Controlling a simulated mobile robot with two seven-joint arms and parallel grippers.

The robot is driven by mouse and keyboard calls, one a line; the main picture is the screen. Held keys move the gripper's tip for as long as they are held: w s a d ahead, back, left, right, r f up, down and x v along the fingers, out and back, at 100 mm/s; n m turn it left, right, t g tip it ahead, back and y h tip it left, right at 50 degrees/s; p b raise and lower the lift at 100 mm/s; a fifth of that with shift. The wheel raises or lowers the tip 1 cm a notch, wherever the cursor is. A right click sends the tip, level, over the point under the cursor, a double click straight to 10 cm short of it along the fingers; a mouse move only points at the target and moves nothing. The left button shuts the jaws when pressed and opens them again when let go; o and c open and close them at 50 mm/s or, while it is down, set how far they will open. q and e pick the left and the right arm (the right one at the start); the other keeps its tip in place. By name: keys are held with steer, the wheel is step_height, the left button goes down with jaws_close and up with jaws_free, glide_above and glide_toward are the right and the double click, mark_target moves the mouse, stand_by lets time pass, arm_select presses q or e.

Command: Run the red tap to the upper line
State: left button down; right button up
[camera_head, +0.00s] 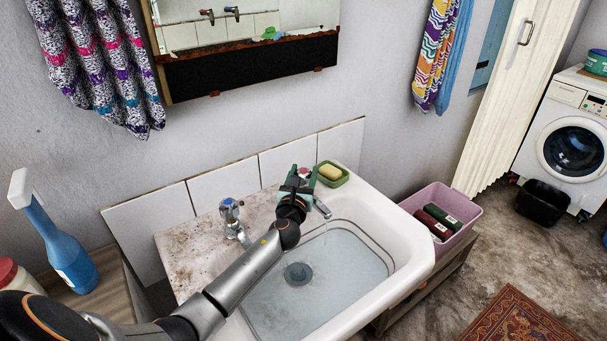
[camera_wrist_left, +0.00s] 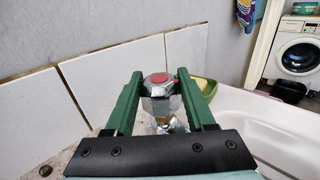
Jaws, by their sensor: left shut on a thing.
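The red tap shows in the left wrist view as a chrome knob with a red cap (camera_wrist_left: 158,79). In the head view my gripper hides its knob, and its chrome spout (camera_head: 322,208) points over the basin. My left gripper (camera_head: 297,178) is shut on this knob, with a green finger on each side (camera_wrist_left: 158,92). The white basin (camera_head: 405,235) holds clear water (camera_head: 325,275). Dark lines run around its inner wall near the water's edge; I cannot tell exactly which one the water touches. A faint thin stream seems to hang below the spout. My right gripper is out of view.
A blue-capped tap (camera_head: 231,212) stands left of my gripper. A green dish with yellow soap (camera_head: 330,173) sits close behind it on the right. A pink crate with dark bottles (camera_head: 468,212) stands right of the basin. A blue spray bottle (camera_head: 62,245) stands at left.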

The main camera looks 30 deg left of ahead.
arm_select(q)
steer(key=shift+n+g+y, duration=0.6)
steer(key=shift+n+y, duration=0.3)
steer(key=shift+y, duration=0.3)
steer(key=shift+c, duration=1.2)
jaws_free()
steer(key=p+v, duration=0.1)
steer(key=v, duration=1.1)
steer(key=shift+s+d, duration=0.2)
steer(key=shift+d, duration=0.05)
steer(key=shift+f, duration=0.1)
